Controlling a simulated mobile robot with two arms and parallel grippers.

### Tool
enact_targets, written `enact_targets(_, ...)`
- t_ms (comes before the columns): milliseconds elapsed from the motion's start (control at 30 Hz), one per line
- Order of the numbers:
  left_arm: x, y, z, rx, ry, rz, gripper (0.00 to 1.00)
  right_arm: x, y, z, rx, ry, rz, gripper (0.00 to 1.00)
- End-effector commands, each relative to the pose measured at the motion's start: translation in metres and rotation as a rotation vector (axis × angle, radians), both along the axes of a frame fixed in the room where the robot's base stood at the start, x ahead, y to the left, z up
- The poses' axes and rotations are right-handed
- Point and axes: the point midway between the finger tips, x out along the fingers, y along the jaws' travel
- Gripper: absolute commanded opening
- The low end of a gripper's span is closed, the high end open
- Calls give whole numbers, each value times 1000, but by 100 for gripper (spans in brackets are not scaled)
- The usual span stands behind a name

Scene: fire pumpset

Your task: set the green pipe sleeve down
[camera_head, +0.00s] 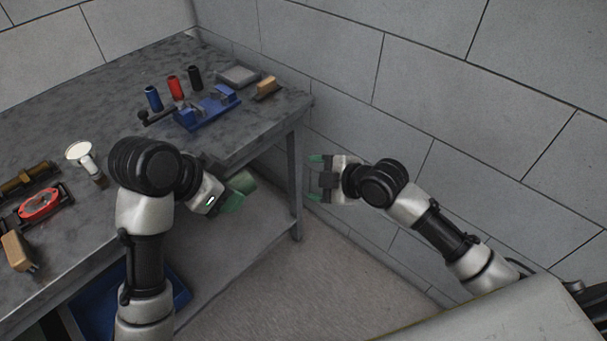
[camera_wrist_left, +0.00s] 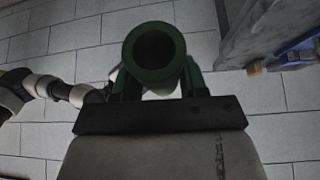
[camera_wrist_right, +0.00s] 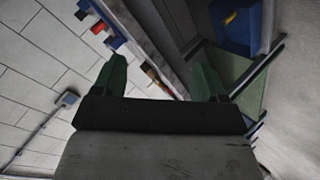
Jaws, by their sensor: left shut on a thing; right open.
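The green pipe sleeve (camera_wrist_left: 154,52) is a hollow cylinder, seen end-on in the left wrist view. It also shows in the head view (camera_head: 243,182), just beyond the table's front edge. My left gripper (camera_wrist_left: 154,80) is shut on it, with a green finger on each side. In the head view my left gripper (camera_head: 232,198) is partly hidden by its own wrist. My right gripper (camera_head: 316,177) is open and empty, off the table's right end near the wall. Its two fingers (camera_wrist_right: 160,78) stand wide apart in the right wrist view.
The grey table (camera_head: 105,110) carries a blue vise-like fixture (camera_head: 208,108), blue (camera_head: 153,98), red (camera_head: 175,88) and black (camera_head: 195,77) cylinders, a grey tray (camera_head: 238,75) and a white-topped lamp-like item (camera_head: 80,152). A lower shelf (camera_head: 250,235) lies beneath. The table's front middle is fairly clear.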

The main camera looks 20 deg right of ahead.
Motion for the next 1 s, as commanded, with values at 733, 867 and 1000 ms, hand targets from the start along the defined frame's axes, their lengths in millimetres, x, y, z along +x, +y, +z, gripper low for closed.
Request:
enact_targets(733, 0, 0, 1, -2, -3, 0, 0, -82, 84, 119, -226, -334, 539, 73)
enact_targets(867, 0, 0, 1, -2, -3, 0, 0, -69, 103, 108, -224, -334, 538, 73)
enact_targets(1000, 0, 0, 1, -2, -3, 0, 0, -55, 122, 95, -224, -332, 537, 73)
